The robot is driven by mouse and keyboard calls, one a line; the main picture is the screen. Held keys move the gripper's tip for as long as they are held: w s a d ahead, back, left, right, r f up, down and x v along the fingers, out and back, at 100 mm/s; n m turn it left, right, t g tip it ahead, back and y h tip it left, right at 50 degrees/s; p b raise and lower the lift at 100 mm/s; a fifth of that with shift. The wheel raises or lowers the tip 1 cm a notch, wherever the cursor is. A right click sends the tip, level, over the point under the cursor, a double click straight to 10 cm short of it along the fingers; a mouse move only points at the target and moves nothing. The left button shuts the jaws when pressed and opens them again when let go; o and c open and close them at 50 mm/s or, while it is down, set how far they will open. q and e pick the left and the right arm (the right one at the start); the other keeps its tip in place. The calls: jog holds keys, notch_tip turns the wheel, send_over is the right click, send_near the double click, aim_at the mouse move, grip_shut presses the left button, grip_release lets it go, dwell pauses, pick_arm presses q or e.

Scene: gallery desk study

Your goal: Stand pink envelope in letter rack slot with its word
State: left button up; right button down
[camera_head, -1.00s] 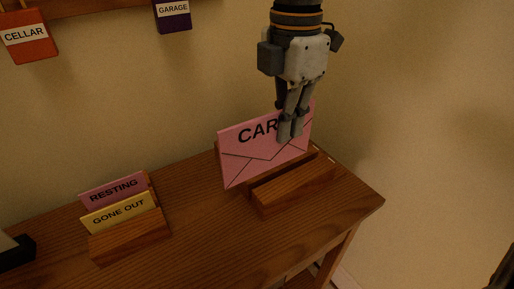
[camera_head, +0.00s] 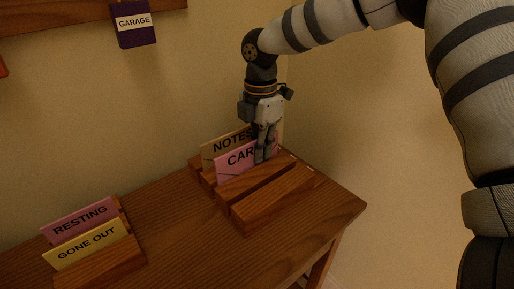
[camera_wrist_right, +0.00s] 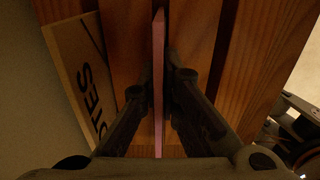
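The pink envelope (camera_head: 233,165) has black letters starting "CAR"; my fingers cover the rest. It stands upright at the wooden letter rack (camera_head: 280,197), its lower part hidden behind a rack bar. I cannot tell whether its bottom edge rests on the slot floor. My right gripper (camera_head: 264,158) is shut on its upper right part. In the right wrist view the envelope (camera_wrist_right: 158,70) shows edge-on between my two fingers (camera_wrist_right: 160,97). A tan piece reading "NOTES" (camera_head: 220,144) stands behind it; it also shows in the right wrist view (camera_wrist_right: 83,85). My left gripper is out of view.
A second holder (camera_head: 105,265) at the front left of the wooden desk (camera_head: 180,205) bears a pink "RESTING" card (camera_head: 75,222) and a yellow "GONE OUT" card (camera_head: 85,246). A purple "GARAGE" tag (camera_head: 134,24) hangs on the wall. The desk between rack and holder is clear.

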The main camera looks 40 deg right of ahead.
jog(key=shift+r, duration=0.15)
jog(key=c, duration=1.8)
grip_release()
notch_tip(320, 180, up, 12)
jog(key=shift+r, duration=0.1)
